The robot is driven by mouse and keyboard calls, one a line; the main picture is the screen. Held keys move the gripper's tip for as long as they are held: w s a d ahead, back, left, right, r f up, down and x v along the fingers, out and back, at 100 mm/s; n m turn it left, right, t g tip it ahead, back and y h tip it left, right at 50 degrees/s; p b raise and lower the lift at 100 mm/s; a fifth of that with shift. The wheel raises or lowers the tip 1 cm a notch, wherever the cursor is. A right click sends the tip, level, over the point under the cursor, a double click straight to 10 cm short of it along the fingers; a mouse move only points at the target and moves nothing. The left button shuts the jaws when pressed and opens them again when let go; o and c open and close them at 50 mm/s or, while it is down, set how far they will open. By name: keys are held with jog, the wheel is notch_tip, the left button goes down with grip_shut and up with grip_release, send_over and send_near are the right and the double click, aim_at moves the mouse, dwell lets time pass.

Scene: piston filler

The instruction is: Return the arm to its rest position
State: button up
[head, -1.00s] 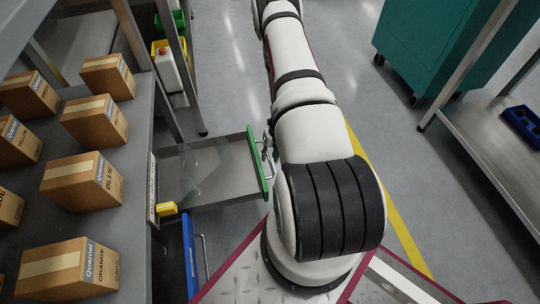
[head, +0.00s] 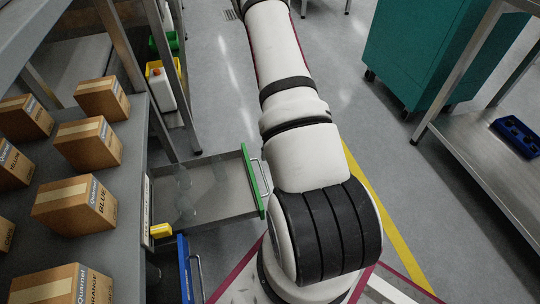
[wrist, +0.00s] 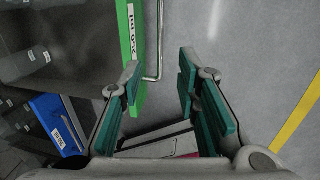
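My gripper (wrist: 158,84) shows in the wrist view with its two teal-padded fingers spread apart. My arm (head: 285,110) runs up the middle of the head view and past the top edge. The gripper itself is not visible in the head view.
The green-fronted drawer (head: 251,180) is pulled open, close to the left of my arm. A blue drawer front (head: 184,268) is below it. Cardboard boxes (head: 74,203) stand on the left shelf. A teal cabinet (head: 415,50) and a metal bench (head: 490,155) are at right. Open floor lies between.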

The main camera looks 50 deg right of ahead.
dwell(0.4)
jog(key=w+a+r+n, duration=0.5)
jog(key=w+r, duration=0.1)
jog(key=r, duration=0.4)
jog(key=s+a+r+n+y, duration=0.1)
jog(key=a+r+n, duration=0.85)
jog(key=r, duration=0.25)
jog(key=a+r+n+y, duration=0.2)
jog(key=a+r+n, duration=0.7)
jog(key=r, duration=0.4)
jog(key=s+a+r+n+g+h, duration=0.1)
jog(key=s+a+r+n, duration=0.75)
jog(key=s, duration=0.35)
jog(key=s+r+n+h, duration=0.1)
jog(key=s+n+h, duration=0.3)
jog(key=s+n, duration=0.9)
notch_tip(320, 180, up, 33)
jog(key=s+m+t+p, duration=0.1)
jog(key=t+p, duration=0.2)
jog(key=p, duration=2.8)
jog(key=shift+s+d+m+t, duration=0.4)
jog(key=shift+d, duration=0.05)
